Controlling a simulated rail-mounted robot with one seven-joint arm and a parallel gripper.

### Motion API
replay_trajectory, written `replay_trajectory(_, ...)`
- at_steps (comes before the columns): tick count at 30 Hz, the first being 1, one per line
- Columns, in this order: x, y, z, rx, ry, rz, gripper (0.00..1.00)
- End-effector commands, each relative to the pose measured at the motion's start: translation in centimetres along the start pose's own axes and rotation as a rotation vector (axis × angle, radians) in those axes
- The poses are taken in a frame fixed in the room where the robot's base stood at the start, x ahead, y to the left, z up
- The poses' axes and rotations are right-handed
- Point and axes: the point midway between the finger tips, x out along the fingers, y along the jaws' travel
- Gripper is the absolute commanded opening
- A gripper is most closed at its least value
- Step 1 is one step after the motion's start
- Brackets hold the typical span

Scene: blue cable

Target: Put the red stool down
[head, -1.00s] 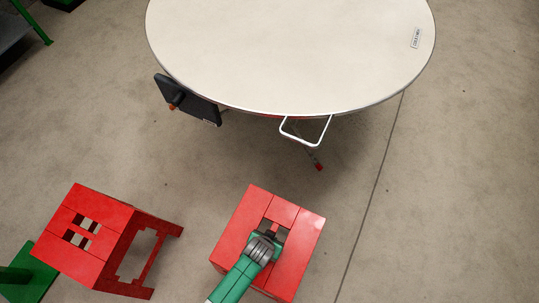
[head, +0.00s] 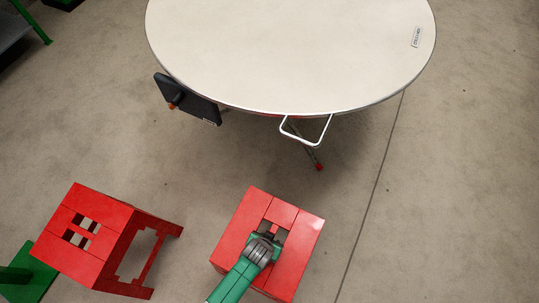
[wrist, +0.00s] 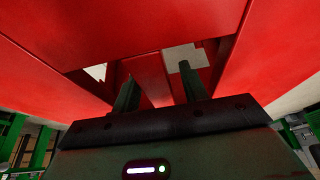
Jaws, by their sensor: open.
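A red stool (head: 241,222) is at the bottom centre of the head view, its slatted seat facing up. My gripper (head: 274,233) is over the middle of this seat, at its slots. In the wrist view, the dark fingers of my gripper (wrist: 157,76) are apart, one on each side of the bar between the two slots of the red seat (wrist: 60,65). The jaws are open around that bar without a visible clamp on it. The stool's legs are hidden beneath the seat in the head view, so their contact with the floor cannot be seen.
A second red stool (head: 90,215) stands to the left, with a green object (head: 32,272) beside it. A round white table (head: 290,50) fills the top, with a white wire handle (head: 309,131) and a dark panel (head: 188,99) at its edge. Floor to the right is clear.

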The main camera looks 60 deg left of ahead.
Motion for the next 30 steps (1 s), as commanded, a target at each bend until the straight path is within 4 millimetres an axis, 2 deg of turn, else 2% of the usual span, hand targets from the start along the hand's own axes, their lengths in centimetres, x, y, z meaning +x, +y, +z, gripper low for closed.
replay_trajectory(1, -2.0, 0.0, -0.3, 0.001, 0.000, 0.000, 0.43)
replay_trajectory(6, -6.5, 0.0, -0.3, 0.002, 0.000, 0.000, 0.43)
replay_trajectory(12, -10.0, 0.0, -0.2, 0.001, 0.000, 0.001, 0.43)
replay_trajectory(17, -10.9, 0.0, -0.1, 0.001, 0.000, 0.001, 0.43)
replay_trajectory(30, -10.9, 0.1, -0.3, 0.001, 0.003, 0.002, 0.43)
